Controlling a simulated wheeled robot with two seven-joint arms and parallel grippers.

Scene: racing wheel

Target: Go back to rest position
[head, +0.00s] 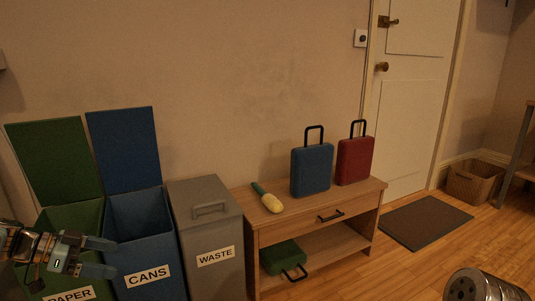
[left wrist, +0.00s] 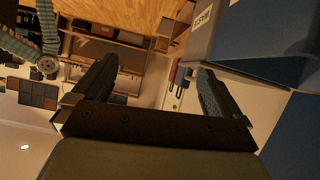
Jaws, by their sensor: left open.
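My left gripper (head: 112,257) comes in from the lower left in the head view, in front of the green paper bin (head: 75,218) and the blue cans bin (head: 140,218). Its two fingers are apart with nothing visible between them. In the left wrist view the open fingers (left wrist: 155,78) stand well apart, with a blue bin surface (left wrist: 265,35) beyond the right finger. I cannot tell how close the gripper is to the bins.
Both coloured bins have raised lids; the grey waste bin (head: 208,232) is closed. A wooden stand (head: 315,222) holds a blue case (head: 312,170), a red case (head: 355,160) and a green-and-yellow object (head: 270,202). A green case (head: 283,256) lies on its lower shelf.

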